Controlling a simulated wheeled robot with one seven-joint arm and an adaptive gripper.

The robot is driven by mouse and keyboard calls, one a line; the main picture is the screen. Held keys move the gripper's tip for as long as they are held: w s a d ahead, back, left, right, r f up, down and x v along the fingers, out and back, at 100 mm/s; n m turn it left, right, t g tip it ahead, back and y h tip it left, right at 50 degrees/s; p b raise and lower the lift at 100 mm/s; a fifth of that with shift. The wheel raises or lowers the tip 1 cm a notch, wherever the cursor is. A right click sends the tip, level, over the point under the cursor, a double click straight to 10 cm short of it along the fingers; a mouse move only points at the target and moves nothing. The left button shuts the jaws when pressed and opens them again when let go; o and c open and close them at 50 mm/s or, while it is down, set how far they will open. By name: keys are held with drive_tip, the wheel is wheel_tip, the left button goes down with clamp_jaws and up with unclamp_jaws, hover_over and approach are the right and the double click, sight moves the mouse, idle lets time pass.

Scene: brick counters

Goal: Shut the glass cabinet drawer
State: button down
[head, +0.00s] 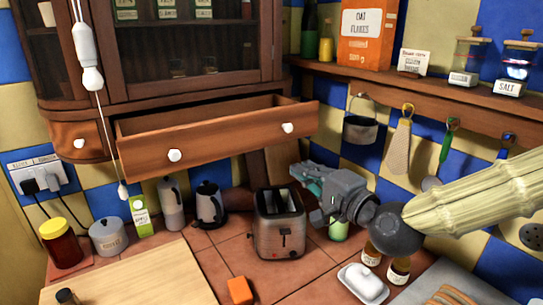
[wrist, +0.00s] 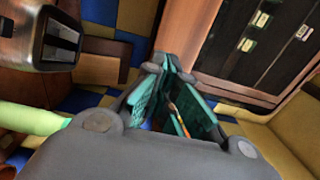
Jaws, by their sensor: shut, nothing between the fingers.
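The glass cabinet (head: 190,50) stands at the upper left of the head view, with its glass doors closed. It also shows at the upper right of the wrist view (wrist: 262,45). Its wide wooden drawer (head: 232,140) is pulled out below the doors, with two white knobs on the front and an open top. My gripper (head: 305,176) is shut and empty. The drawer is hard to make out there.
A toaster (head: 279,222) stands left of my gripper. A kettle (head: 210,205) and a pepper-mill-like pot (head: 171,204) stand below the drawer. A small closed drawer (head: 78,142) is at left. A hanging cord (head: 108,130) passes left of the open drawer. Utensils hang from the right shelf (head: 440,90).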

drive_tip(key=p, duration=0.5)
approach(265, 145)
drive_tip(key=x, duration=0.7)
drive_tip(key=shift+a, duration=0.15)
